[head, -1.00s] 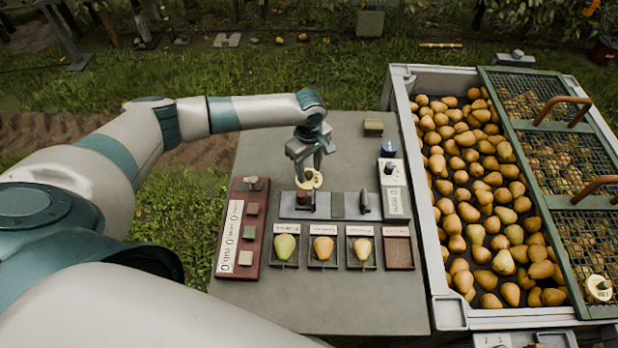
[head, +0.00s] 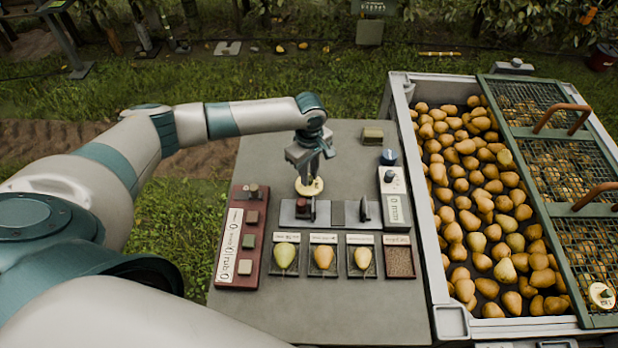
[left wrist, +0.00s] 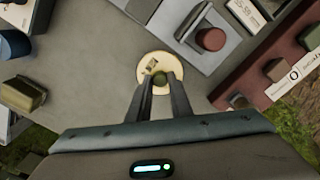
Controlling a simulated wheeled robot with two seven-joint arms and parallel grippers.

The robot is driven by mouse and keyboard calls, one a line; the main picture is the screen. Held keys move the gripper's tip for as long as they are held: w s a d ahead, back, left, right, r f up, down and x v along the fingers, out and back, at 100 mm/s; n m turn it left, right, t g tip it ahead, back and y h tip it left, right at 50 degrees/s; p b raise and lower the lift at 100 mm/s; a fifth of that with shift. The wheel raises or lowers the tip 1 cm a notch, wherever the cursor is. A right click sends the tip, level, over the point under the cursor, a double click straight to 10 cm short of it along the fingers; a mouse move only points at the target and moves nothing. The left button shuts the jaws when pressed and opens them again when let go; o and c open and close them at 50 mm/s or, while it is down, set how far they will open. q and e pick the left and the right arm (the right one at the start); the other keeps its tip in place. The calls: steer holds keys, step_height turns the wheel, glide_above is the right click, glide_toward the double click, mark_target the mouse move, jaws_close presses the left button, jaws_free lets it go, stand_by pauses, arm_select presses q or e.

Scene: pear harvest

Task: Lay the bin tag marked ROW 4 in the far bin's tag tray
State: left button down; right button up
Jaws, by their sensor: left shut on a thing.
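My left gripper (head: 309,178) is shut on a round cream tag (head: 309,187) above the grey table, just behind the grey fixture with a dark red knob. In the left wrist view the two fingers (left wrist: 160,84) meet at a dark knob in the middle of the tag (left wrist: 149,62). Its marking is not legible. A second round cream tag (head: 601,295) lies on the mesh lid at the bin's near right. I cannot make out the far bin's tag tray. My right gripper is not in view.
A dark red panel (head: 233,262) and several small trays with pears (head: 323,256) stand on the table (head: 320,310). A device with a blue knob (head: 389,158) is right of the gripper. A pear bin (head: 437,250) with a green mesh lid (head: 550,160) stands at right.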

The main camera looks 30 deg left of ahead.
arm_select(q)
step_height(320, 180, up, 2)
steer(key=shift+r+b, duration=0.25)
steer(key=shift+b, duration=0.15)
steer(key=d+r+b, duration=0.1)
steer(key=d+r, duration=0.2)
steer(key=d, duration=0.2)
steer(key=s+d+r+b, duration=0.1)
steer(key=d+r, duration=0.3)
steer(key=d, duration=0.2)
steer(key=shift+s+d, duration=0.15)
steer(key=shift+d, duration=0.1)
steer(key=shift+r, duration=0.15)
steer(key=s+a+r+m, duration=0.3)
steer(key=s+r+m, duration=0.8)
steer(key=m, duration=0.3)
steer(key=shift+s, duration=0.85)
